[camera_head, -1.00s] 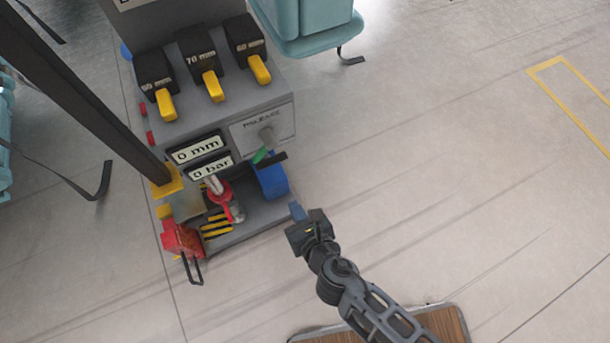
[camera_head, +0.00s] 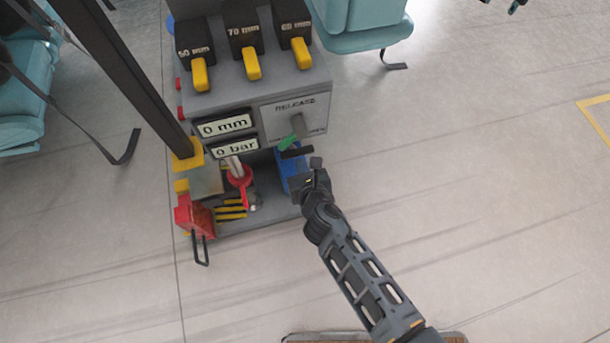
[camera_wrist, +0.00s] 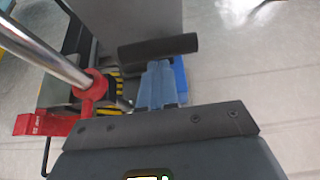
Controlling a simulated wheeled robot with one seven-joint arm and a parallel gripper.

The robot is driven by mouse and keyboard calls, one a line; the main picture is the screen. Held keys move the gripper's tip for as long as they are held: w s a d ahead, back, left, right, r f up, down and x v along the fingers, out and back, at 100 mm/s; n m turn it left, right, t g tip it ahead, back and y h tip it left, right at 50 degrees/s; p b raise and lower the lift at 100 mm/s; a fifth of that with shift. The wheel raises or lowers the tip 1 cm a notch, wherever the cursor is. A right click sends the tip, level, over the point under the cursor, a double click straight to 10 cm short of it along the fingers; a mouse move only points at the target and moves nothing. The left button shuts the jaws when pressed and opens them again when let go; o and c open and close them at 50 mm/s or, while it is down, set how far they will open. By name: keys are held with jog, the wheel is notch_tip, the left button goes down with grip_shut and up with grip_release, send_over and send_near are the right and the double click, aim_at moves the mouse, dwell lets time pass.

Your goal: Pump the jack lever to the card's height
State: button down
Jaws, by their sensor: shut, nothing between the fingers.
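The grey jack station (camera_head: 250,85) shows a "0 mm" display (camera_head: 224,125) and a "0 bar" display (camera_head: 235,148). A red jack part (camera_head: 239,178) with a silver rod sits in its lower bay; the red collar (camera_wrist: 95,90) and rod (camera_wrist: 45,48) show large in the wrist view. A black bar (camera_head: 297,152), seen as a black cylinder (camera_wrist: 160,48) in the wrist view, lies just beyond my fingertips. My gripper (camera_head: 304,180) is shut and empty, beside the bay's right side; its bluish fingers (camera_wrist: 155,86) point at the bar. Contact cannot be told.
Black blocks marked 50 (camera_head: 195,42), 70 (camera_head: 243,36) and 60 mm (camera_head: 294,32) have yellow tabs. A release panel (camera_head: 296,117) carries a green pointer (camera_head: 288,142). A blue box (camera_head: 284,170) sits in the bay. The floor to the right is open.

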jog(key=shift+w+r, duration=0.1)
jog(key=shift+w, duration=0.05)
jog(key=shift+w+a+r+p, duration=0.15)
jog(key=shift+w+r+p, duration=0.35)
jog(key=shift+p, duration=0.3)
jog(key=shift+s, duration=0.1)
jog(key=shift+f, duration=0.15)
